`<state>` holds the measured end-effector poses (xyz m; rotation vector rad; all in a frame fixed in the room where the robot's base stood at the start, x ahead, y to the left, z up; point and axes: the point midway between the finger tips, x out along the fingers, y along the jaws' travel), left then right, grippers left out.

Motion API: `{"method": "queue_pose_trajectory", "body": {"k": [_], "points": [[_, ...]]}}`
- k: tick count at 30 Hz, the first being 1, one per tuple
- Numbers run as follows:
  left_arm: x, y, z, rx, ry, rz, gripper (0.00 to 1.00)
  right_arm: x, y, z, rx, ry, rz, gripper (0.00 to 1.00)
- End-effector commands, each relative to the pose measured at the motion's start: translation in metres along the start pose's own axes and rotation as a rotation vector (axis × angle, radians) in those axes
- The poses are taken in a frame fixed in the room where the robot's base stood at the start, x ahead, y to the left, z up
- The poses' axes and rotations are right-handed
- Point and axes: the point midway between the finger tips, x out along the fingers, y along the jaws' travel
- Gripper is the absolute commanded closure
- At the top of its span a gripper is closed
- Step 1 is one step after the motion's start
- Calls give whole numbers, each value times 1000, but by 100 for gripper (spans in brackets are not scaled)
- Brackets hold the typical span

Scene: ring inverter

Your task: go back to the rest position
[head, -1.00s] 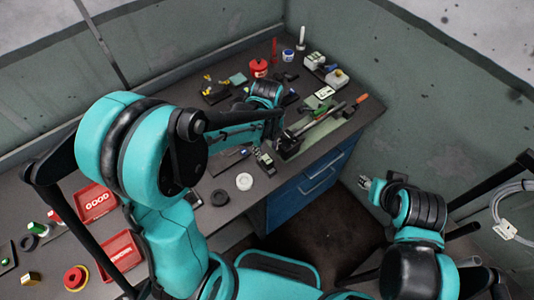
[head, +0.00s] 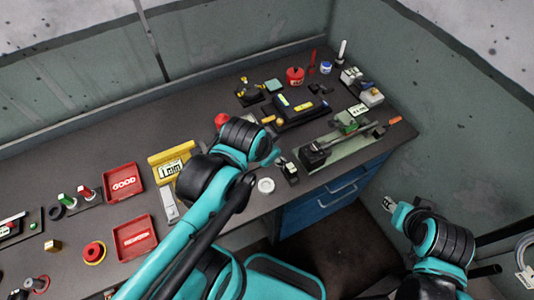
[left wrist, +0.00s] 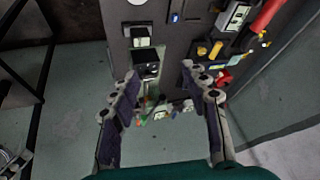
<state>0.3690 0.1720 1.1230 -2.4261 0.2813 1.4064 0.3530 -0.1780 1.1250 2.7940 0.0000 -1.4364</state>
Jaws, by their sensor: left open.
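My left gripper (head: 270,158) is at the end of my left arm, which comes in from the lower left and is bent over the front part of the workbench (head: 105,115). In the left wrist view the two fingers (left wrist: 162,95) are spread wide with nothing between them. Beyond them lie the bench top and a small dark device (left wrist: 146,60). My right gripper (head: 390,204) is over the floor at the lower right, away from the bench. Its fingers are too small to read.
A white ring (head: 266,185) and a black device on a green plate (head: 335,150) lie near the front edge. Red GOOD tray (head: 123,181), second red tray (head: 134,238) and yellow stand (head: 168,157) are left. A blue drawer cabinet (head: 322,208) stands below.

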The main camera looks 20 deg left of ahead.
Motion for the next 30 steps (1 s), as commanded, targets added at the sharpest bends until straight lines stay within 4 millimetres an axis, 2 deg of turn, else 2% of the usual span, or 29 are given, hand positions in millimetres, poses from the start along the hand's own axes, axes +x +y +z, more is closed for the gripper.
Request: {"method": "queue_pose_trajectory", "body": {"k": [3, 6, 18, 22, 27, 30], "points": [[-6, 0, 11, -229, 61, -22, 54, 0, 0, 0, 0, 0, 0, 60], [-9, 0, 14, -338, 90, -28, 54, 0, 0, 0, 0, 0, 0, 60], [-7, 0, 16, -381, 101, -28, 54, 3, 0, 2, 0, 0, 0, 60], [10, 3, 25, -380, 100, -28, 54, 18, 0, 13, 0, 0, 0, 60], [47, 11, 44, -379, 100, -28, 54, 53, 0, 38, 0, 0, 0, 60], [62, 14, 53, -379, 100, -28, 54, 67, 0, 48, 0, 0, 0, 60]]}}
